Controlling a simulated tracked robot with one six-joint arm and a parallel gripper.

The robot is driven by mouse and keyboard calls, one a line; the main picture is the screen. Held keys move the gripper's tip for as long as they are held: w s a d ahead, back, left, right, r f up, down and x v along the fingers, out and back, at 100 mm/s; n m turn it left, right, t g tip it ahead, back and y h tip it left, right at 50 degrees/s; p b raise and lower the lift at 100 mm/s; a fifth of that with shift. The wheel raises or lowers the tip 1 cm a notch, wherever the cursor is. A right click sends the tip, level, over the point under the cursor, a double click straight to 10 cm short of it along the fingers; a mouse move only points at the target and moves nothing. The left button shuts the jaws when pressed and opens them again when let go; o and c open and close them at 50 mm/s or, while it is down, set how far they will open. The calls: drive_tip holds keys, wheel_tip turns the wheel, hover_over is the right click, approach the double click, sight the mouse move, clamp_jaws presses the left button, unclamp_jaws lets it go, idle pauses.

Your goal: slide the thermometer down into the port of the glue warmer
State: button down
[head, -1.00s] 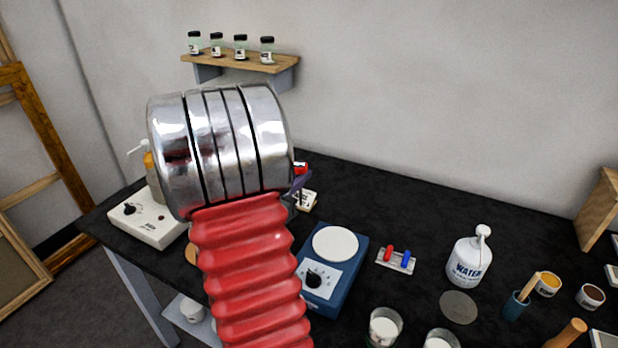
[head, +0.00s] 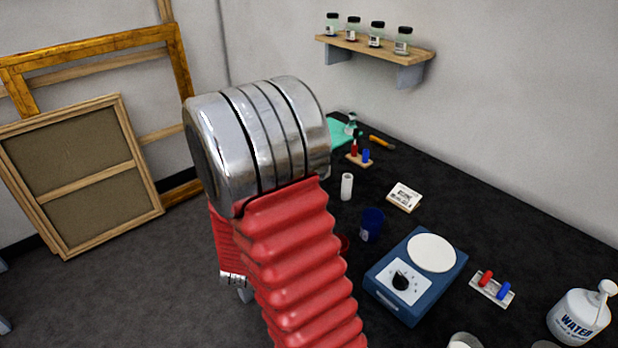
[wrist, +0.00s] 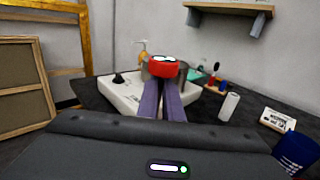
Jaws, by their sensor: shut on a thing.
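The thermometer, with a red head and a pale face on top (wrist: 166,67), is between the tips of my gripper's purple fingers (wrist: 164,84) in the wrist view. My gripper is shut on it. Its stem is hidden behind the fingers. The glue warmer, a white box with a black knob (wrist: 117,92), lies beyond the fingers on the bench, with part of a metal pot showing behind the red head. The port is not visible, and I cannot tell the gap between thermometer and warmer. In the head view my arm hides gripper, thermometer and warmer.
A white cylinder (head: 347,187), a dark blue cup (head: 371,224), a small labelled box (head: 404,197) and a blue hotplate (head: 417,277) stand on the black bench to the right. A pump bottle (wrist: 142,50) stands behind the warmer. Wooden frames (head: 82,172) lean at left.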

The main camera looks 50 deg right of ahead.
drive_tip(key=w+a+f+n+t+y, duration=0.1)
drive_tip(key=w+a+n+t+y, duration=0.1)
drive_tip(key=a, duration=0.7)
drive_tip(key=w+a+f+n+t+y, duration=0.1)
drive_tip(key=w+a+n+y, duration=0.1)
drive_tip(key=a, duration=0.7)
drive_tip(key=w+a+f+n+t+y, duration=0.1)
drive_tip(key=a+y, duration=0.3)
drive_tip(key=a, duration=0.5)
drive_tip(key=shift+w+a+f+n+t+y, duration=0.15)
drive_tip(key=shift+w+f+n+t+y, duration=0.2)
drive_tip(key=shift+w+n+t, duration=0.35)
